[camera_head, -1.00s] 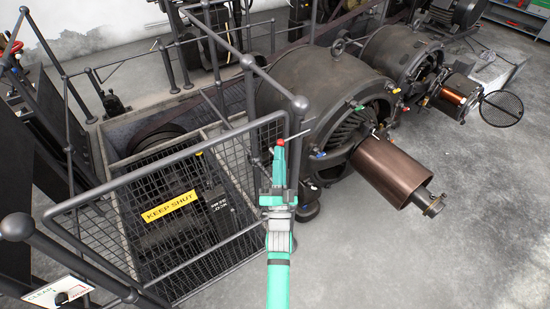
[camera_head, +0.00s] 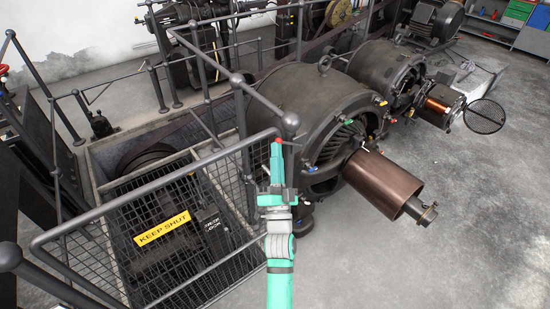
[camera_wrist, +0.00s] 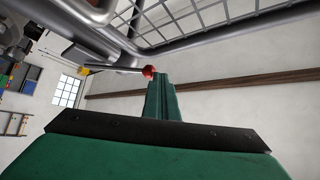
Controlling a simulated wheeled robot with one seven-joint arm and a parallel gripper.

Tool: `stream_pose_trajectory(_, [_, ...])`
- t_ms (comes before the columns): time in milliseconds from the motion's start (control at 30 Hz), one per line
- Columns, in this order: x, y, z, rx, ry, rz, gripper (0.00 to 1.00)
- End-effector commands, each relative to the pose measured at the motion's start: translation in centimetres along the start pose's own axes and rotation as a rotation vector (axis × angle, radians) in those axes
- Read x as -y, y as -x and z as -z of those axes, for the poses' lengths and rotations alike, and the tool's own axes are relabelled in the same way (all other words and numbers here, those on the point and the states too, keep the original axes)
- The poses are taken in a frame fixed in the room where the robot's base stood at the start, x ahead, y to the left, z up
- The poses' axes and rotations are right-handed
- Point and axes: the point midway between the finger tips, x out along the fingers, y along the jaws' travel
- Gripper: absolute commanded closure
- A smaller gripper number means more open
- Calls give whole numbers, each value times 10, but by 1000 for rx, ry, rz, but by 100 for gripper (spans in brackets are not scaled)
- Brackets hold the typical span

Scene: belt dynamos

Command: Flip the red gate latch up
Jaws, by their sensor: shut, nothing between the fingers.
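The gate latch shows as a small red knob (camera_head: 278,140) at the gate's right end, just below the top of the corner post. In the wrist view the red knob (camera_wrist: 149,71) sits on the end of a thin grey rod. My gripper (camera_head: 275,149) is shut and empty, its green fingertips directly below the knob. In the wrist view the fingertips (camera_wrist: 161,76) are right beside the knob; they look in contact, but a small gap cannot be ruled out. The mesh gate (camera_head: 140,195) has a grey tube frame. The latch pivot is hard to make out.
A large dynamo (camera_head: 310,100) with a copper-coloured drum (camera_head: 385,183) stands right of the post. Grey railings (camera_head: 205,80) surround the pit. Open concrete floor (camera_head: 450,240) lies to the right.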

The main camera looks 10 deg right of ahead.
Motion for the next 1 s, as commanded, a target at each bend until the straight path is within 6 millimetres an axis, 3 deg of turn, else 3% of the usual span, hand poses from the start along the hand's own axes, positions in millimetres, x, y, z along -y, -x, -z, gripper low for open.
stream_pose_trajectory(1000, [12,-12,1,12,-62,-42,100])
